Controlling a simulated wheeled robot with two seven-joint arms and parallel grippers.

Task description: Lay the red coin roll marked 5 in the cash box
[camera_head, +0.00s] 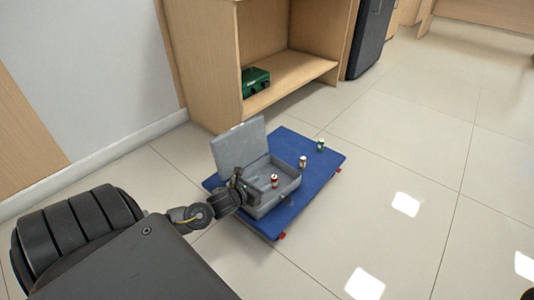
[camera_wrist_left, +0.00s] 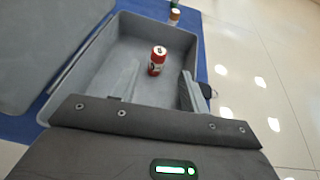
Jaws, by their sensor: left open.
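The grey cash box (camera_head: 291,187) stands open on the blue mat, its lid (camera_head: 239,145) raised at the back left. The red coin roll (camera_head: 274,181) with pale ends is inside the box and looks upright. In the left wrist view the red roll (camera_wrist_left: 157,62) shows a dark mark on its pale top, too small to read surely. My left gripper (camera_wrist_left: 160,78) is open over the box, with the roll just beyond and between its fingers, apparently not gripped. In the head view my left gripper (camera_head: 243,182) is at the box's left side. My right gripper is not in view.
On the blue mat (camera_head: 328,168) a brown-orange roll (camera_head: 303,162) stands near the box and a green roll (camera_head: 320,145) farther back. A green case (camera_head: 255,80) sits in the wooden shelf unit (camera_head: 290,72) behind. The tiled floor at right is clear.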

